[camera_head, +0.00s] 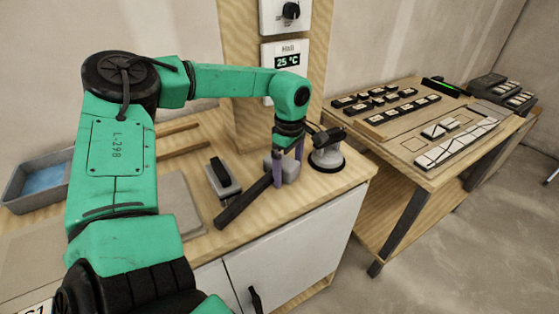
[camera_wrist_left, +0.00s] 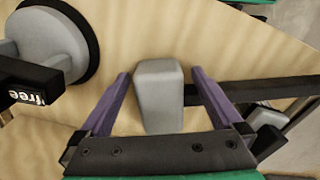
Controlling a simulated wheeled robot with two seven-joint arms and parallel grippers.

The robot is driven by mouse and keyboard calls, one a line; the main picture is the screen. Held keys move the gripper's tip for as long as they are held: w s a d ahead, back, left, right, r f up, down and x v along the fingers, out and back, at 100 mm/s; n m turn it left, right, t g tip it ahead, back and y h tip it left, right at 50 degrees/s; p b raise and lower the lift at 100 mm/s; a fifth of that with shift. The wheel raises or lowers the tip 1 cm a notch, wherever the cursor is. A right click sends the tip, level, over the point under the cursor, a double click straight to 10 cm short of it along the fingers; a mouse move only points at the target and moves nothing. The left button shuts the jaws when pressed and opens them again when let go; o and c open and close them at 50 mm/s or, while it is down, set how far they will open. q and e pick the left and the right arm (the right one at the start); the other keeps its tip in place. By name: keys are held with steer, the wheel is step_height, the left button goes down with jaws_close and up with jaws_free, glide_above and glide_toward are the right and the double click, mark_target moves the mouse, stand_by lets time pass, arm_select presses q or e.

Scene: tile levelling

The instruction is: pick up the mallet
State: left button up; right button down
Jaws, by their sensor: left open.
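The mallet has a grey block head (camera_head: 290,172) and a long dark handle (camera_head: 238,206) that lies toward the front left on the wooden worktop. My left gripper (camera_head: 286,168) points down at the head with its two purple fingers parted. In the left wrist view, the grey head (camera_wrist_left: 158,100) sits between the open fingers (camera_wrist_left: 161,75), with a visible gap on each side. The handle (camera_wrist_left: 270,89) runs off to the right there, crossed by the right-hand finger. My right gripper is not in view.
A suction cup holder (camera_head: 327,158) stands close right of the mallet and shows in the left wrist view (camera_wrist_left: 52,42). A grey-and-black hand tool (camera_head: 222,178) lies left of the mallet. A tray (camera_head: 40,182) is far left. A second table (camera_head: 400,150) holds tile pieces.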

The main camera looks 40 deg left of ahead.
arm_select(q)
steer(key=shift+w+f, duration=0.1)
steer(key=shift+f, duration=0.05)
jaws_close()
